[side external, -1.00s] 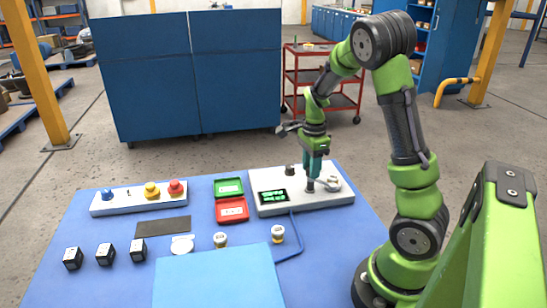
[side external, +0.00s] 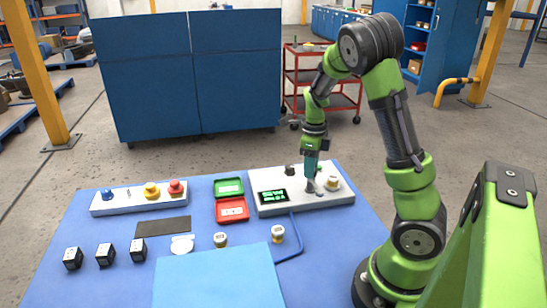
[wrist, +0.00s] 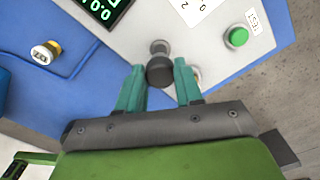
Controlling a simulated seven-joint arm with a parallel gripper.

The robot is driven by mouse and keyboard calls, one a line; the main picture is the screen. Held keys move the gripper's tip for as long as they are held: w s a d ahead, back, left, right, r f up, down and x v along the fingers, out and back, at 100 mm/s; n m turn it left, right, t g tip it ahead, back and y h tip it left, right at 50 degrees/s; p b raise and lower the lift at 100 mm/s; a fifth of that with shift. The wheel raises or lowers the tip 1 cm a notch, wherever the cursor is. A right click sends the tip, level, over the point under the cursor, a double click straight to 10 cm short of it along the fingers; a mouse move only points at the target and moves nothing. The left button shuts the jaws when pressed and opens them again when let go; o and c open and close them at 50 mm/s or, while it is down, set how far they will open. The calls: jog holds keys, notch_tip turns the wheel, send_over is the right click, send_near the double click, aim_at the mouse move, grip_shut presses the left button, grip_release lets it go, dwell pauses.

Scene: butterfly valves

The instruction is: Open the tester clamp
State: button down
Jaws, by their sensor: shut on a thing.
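The tester (side external: 270,208) is a pale box with a lit green display (side external: 272,197) at the right back of the blue table. My gripper (side external: 311,187) is low over its right half. In the wrist view my gripper's teal fingers (wrist: 158,72) are on either side of a dark round-ended clamp handle (wrist: 160,70), shut on it. A small white and brass valve (side external: 332,183) sits on the tester just right of my gripper. In the wrist view something pale is mostly hidden behind the right finger.
A black knob (side external: 290,170) stands on the tester left of my gripper. The wrist view shows a green button (wrist: 237,37) labelled TEST. Green and red trays (side external: 233,210), a button panel (side external: 140,199) and loose valves (side external: 278,234) lie to the left.

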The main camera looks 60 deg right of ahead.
dwell(0.5)
jog(key=c, duration=0.7)
grip_release()
jog(key=shift+c, duration=0.2)
notch_tip(320, 180, up, 17)
jog(key=shift+f, duration=0.1)
